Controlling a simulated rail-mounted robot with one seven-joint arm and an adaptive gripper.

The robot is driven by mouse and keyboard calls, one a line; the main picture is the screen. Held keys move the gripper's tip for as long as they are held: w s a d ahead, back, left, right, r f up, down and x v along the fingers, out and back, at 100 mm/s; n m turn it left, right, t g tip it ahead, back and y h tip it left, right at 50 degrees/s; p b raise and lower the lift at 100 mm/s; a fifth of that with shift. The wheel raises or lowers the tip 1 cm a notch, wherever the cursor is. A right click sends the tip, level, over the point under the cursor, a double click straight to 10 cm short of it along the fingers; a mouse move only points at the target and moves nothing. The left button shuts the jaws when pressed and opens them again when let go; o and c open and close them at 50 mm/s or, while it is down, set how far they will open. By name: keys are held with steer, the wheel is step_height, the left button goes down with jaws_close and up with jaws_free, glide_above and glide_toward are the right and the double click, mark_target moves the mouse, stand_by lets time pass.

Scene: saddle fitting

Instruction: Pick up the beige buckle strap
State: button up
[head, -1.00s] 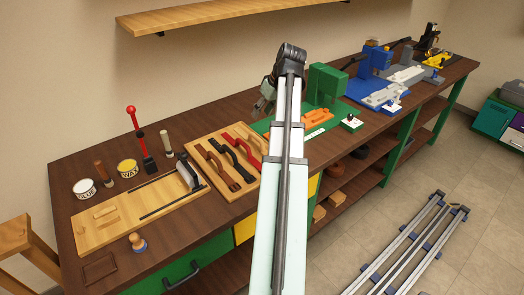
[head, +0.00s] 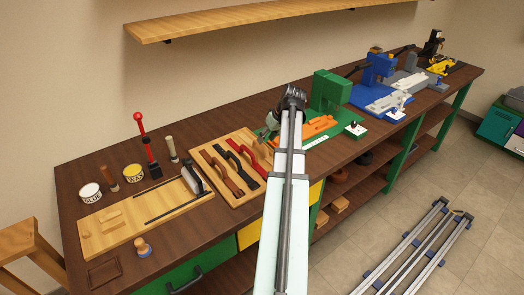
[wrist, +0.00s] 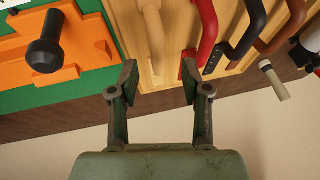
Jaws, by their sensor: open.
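The beige buckle strap (wrist: 153,35) lies in the wooden tray (wrist: 127,22), running down toward the space between my fingers in the wrist view. In the head view the strap (head: 263,151) shows at the tray's right end, partly hidden by my arm. My gripper (wrist: 160,78) is open and empty, with one finger on each side of the strap's line. The fingers look apart from the strap, though its near end is close to the gap. In the head view my gripper (head: 270,127) is above the tray's right end.
Red (wrist: 208,28), black (wrist: 240,45) and brown (wrist: 284,30) straps lie beside the beige one in the tray. A green press base with an orange block (wrist: 40,55) and black knob stands close on the other side. A wooden board (head: 100,243) lies left of the tray.

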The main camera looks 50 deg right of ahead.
mark_target(262, 146)
steer(key=shift+p+x, duration=0.95)
steer(key=shift+x, duration=1.95)
steer(key=shift+s+f, duration=0.1)
steer(key=shift+s, duration=0.05)
jaws_close()
